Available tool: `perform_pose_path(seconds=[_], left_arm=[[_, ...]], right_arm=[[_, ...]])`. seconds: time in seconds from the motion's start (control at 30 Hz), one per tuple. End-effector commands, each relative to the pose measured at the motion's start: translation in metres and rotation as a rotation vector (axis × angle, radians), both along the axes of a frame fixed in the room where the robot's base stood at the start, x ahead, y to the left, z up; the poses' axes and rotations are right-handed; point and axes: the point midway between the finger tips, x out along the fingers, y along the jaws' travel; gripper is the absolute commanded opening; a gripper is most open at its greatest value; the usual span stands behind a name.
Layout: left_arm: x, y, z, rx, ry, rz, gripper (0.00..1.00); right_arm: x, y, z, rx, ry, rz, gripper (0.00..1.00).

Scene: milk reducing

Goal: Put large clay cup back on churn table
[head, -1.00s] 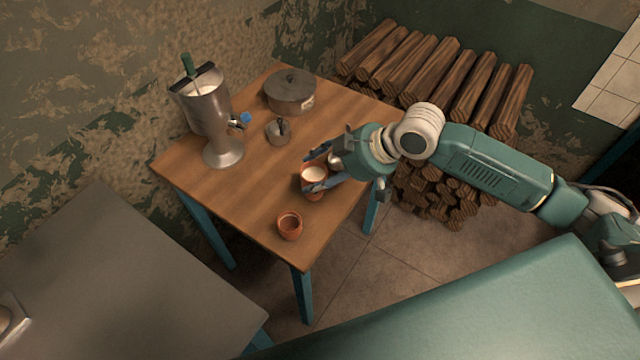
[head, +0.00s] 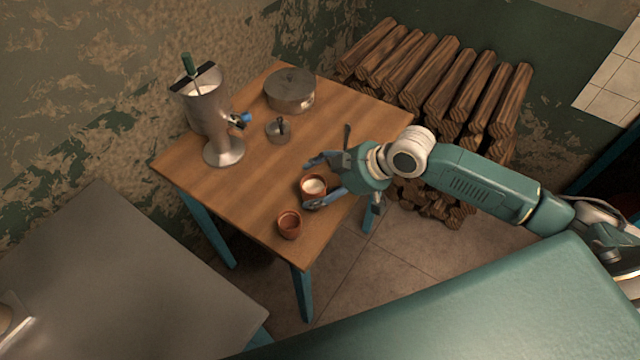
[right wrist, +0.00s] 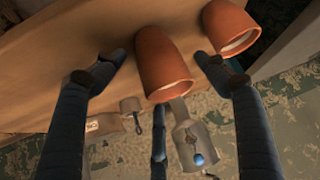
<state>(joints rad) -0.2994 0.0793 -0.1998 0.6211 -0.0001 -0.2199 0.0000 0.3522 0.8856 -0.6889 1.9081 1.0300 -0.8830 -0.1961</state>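The large clay cup (head: 313,192), orange-brown with white milk inside, stands upright on the wooden churn table (head: 255,200) near its right front edge. My right gripper (head: 312,181) is around it with its fingers spread. In the right wrist view the cup (right wrist: 161,62) sits between the two open fingers (right wrist: 162,60), with a visible gap on each side. A smaller clay cup (head: 289,226) stands on the table just in front, and also shows in the right wrist view (right wrist: 229,27). My left gripper is not in view.
A metal churn (head: 212,120) with a blue tap, a lidded pot (head: 290,92) and a small metal weight (head: 278,130) stand on the table's back half. Stacked logs (head: 440,85) lie behind. A grey table (head: 120,270) is at left front. The table's middle is clear.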

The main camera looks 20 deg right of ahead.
Motion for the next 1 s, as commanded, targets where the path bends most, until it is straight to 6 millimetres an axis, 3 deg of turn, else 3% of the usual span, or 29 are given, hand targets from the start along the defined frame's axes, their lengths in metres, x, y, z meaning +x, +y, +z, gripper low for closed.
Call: perform_pose_path(seconds=[0.27,0.7,1.0], left_arm=[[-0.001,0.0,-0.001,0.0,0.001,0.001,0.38],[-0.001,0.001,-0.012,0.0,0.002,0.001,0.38],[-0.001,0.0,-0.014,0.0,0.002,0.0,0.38]], right_arm=[[-0.002,-0.004,0.005,-0.002,0.0,-0.001,0.72],[-0.041,-0.047,0.07,-0.007,0.0,0.0,0.72],[-0.051,-0.058,0.091,0.0,0.001,0.001,0.72]])
